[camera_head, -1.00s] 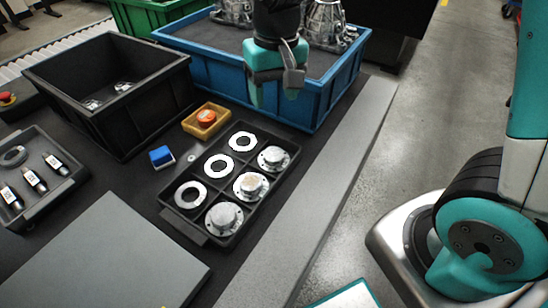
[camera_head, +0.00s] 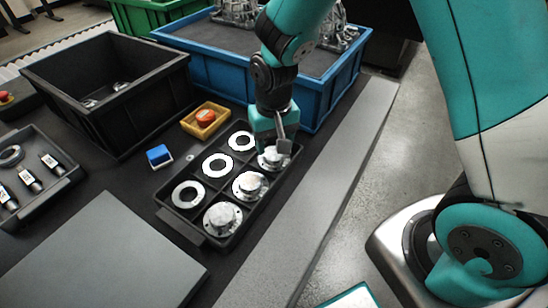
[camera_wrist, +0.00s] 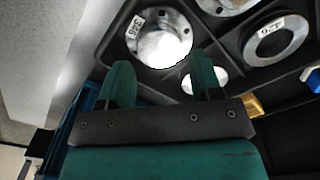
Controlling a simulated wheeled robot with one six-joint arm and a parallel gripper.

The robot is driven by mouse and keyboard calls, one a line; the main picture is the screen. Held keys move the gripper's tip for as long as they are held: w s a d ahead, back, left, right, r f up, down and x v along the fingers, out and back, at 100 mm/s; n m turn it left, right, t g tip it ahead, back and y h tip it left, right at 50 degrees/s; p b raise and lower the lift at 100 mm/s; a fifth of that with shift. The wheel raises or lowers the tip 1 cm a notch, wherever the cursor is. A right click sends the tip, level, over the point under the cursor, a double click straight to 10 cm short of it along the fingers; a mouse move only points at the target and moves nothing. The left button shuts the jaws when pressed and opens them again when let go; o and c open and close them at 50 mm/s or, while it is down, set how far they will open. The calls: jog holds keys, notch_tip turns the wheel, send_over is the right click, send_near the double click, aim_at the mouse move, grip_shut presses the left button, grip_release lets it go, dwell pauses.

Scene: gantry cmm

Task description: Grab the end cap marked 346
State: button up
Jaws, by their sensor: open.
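A round metal end cap (camera_head: 268,162) with a raised hub sits in the back right pocket of a black tray. In the wrist view this end cap (camera_wrist: 163,45) carries a small tilted label that looks like 346, though the last digit is unclear. My gripper (camera_head: 274,150) is open, pointing down right over this cap and hiding part of it. In the wrist view my gripper's fingers (camera_wrist: 162,75) are spread apart, with the cap just beyond their tips. Two similar end caps, a middle one (camera_head: 250,186) and a front one (camera_head: 222,218), stand in the same row.
Flat rings, including a labelled one (camera_wrist: 275,40), fill the tray's left row. A blue bin (camera_head: 318,104) stands close behind my gripper. A yellow box with an orange button (camera_head: 205,119), a blue block (camera_head: 159,156) and a black bin (camera_head: 140,118) lie to the left.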

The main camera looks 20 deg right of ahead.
aim_at(274, 153)
notch_tip(274, 153, down, 4)
jog(key=shift+r, duration=0.2)
jog(key=c, duration=0.7)
jog(key=shift+o, duration=0.2)
